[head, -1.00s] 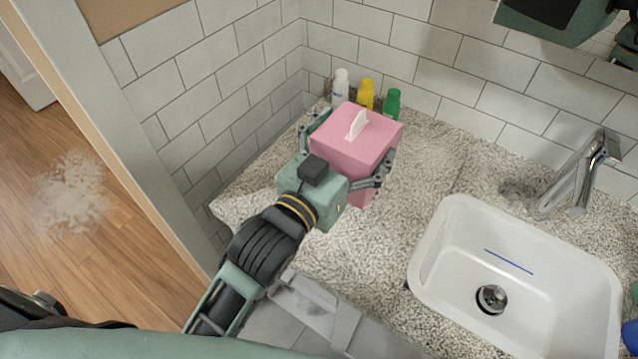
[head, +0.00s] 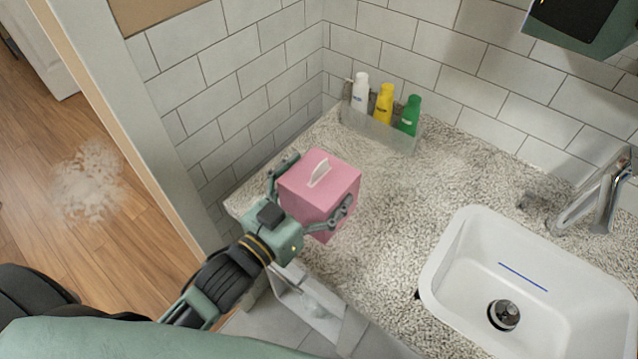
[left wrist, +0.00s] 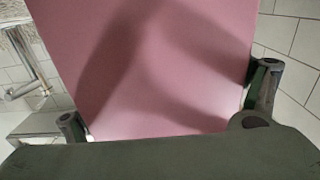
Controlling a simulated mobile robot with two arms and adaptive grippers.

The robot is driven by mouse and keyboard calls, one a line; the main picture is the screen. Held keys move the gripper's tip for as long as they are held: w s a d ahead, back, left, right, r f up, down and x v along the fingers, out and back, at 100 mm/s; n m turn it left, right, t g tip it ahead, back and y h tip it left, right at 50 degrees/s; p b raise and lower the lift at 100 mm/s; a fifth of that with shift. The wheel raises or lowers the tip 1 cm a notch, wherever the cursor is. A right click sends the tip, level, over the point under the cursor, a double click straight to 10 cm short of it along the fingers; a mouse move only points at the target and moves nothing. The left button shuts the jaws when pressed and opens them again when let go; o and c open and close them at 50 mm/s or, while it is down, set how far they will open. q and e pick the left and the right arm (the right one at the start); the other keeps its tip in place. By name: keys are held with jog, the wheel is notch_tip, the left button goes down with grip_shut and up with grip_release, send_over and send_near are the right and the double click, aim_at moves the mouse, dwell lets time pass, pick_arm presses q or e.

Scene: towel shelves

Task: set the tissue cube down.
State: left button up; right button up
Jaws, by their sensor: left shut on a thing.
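The pink tissue cube (head: 318,190) has a white tissue sticking out of its top. My left gripper (head: 311,193) is shut on it, with one finger on each side. The cube is over the left part of the speckled counter (head: 400,215); I cannot tell whether its underside touches the counter. In the left wrist view the cube (left wrist: 150,70) fills most of the picture between the two fingers. My right gripper does not show.
A clear tray (head: 378,131) with a white bottle (head: 360,91), a yellow bottle (head: 383,103) and a green bottle (head: 409,115) stands at the back corner. A white sink (head: 455,262) with a faucet (head: 597,190) is at right. The counter's middle is clear.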

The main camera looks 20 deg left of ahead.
aim_at(300, 206)
pick_arm(q)
jog(key=o, duration=0.8)
jog(key=shift+f, duration=0.15)
jog(key=shift+o, duration=1.4)
jog(key=shift+s, duration=0.1)
jog(key=shift+s+a, duration=0.15)
jog(key=shift+s, duration=0.2)
jog(key=b+v, duration=0.1)
jog(key=v, duration=0.8)
jog(key=shift+s+b, duration=0.15)
jog(key=shift+b, duration=0.25)
jog(key=shift+v, duration=0.9)
